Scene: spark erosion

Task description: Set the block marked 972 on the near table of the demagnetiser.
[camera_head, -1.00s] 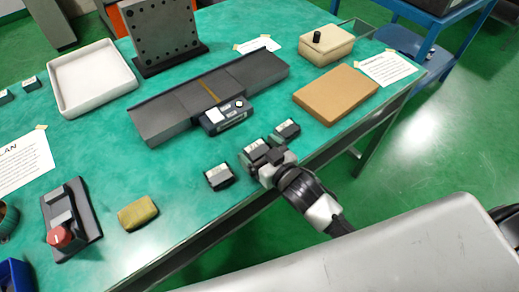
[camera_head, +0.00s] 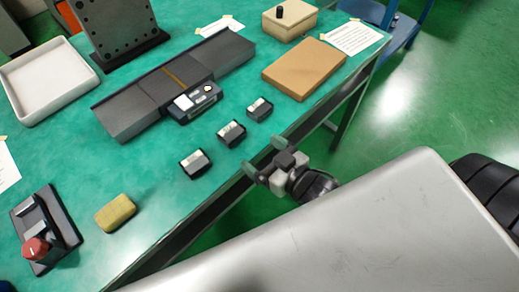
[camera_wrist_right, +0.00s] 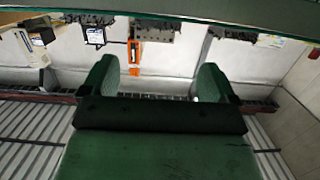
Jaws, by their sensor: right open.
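Three small dark blocks with white labels stand in a row on the green table: a left one (camera_head: 195,163), a middle one (camera_head: 231,133) and a right one (camera_head: 259,109). Their numbers are too small to read, so I cannot tell which is 972. The demagnetiser (camera_head: 133,112) is a long dark grey slab behind them, with a brass strip (camera_head: 175,78) across its middle. Its top is bare. My right gripper (camera_head: 264,157) is open and empty at the table's front edge, apart from the blocks. Its green fingers show in the right wrist view (camera_wrist_right: 157,80). My left gripper is out of view.
A control box (camera_head: 195,101) sits at the demagnetiser's front. A yellow sponge-like pad (camera_head: 116,213) and a red-knobbed device (camera_head: 36,247) lie left. A brown board (camera_head: 304,70) and a lidded box (camera_head: 289,19) are right. A white tray (camera_head: 50,85) stands at the back left.

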